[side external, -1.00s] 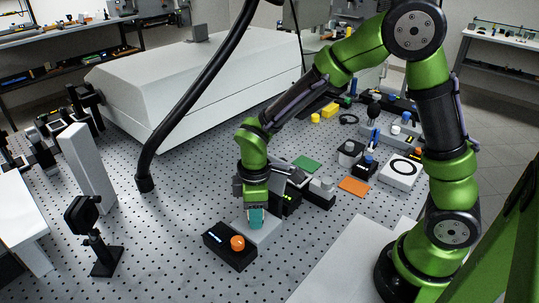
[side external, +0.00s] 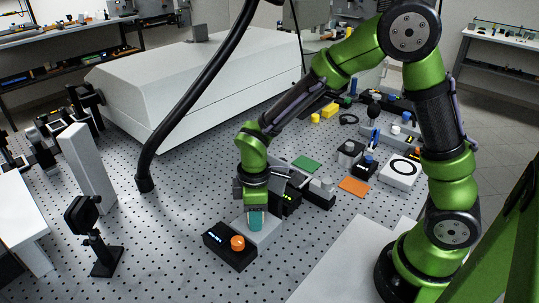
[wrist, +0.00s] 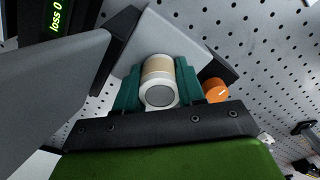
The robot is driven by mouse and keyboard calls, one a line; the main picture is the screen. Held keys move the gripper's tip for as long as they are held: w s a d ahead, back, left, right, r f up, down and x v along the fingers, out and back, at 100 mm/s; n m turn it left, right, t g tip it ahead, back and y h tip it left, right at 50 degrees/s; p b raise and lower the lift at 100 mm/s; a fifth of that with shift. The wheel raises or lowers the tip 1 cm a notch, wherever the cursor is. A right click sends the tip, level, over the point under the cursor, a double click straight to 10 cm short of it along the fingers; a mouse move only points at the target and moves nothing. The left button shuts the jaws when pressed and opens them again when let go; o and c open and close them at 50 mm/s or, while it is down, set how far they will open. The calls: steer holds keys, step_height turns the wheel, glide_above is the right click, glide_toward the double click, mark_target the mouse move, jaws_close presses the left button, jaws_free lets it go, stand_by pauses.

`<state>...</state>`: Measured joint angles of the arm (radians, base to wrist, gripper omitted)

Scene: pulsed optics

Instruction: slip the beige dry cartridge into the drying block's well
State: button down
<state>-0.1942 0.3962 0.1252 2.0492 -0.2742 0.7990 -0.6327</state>
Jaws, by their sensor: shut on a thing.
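The beige cartridge (wrist: 157,68) has a pale round end cap facing the wrist camera. It sits between the teal fingers of my gripper (wrist: 158,82), which are shut on it. In the side view my gripper (side external: 256,220) points down over the light grey block (side external: 270,231), which I take for the drying block. The grey block also shows behind the fingers in the wrist view (wrist: 190,42). The fingers hide the cartridge in the side view. The well's mouth is hidden, and I cannot tell whether the cartridge's far end is inside it.
A black control box (side external: 217,250) with an orange knob (side external: 237,242) and a lit display stands close in front of the block. A dark instrument (side external: 289,199) with green lights is close behind my gripper. Perforated table (side external: 165,235) is clear to the left.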

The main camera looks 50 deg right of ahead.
steer(key=shift+f, duration=0.1)
steer(key=c, duration=0.9)
jaws_free()
steer(key=o, duration=0.3)
steer(key=shift+s, duration=0.15)
steer(key=shift+a, duration=0.1)
steer(key=r, duration=2.1)
steer(key=shift+d+r, duration=0.1)
steer(key=shift+d, duration=0.15)
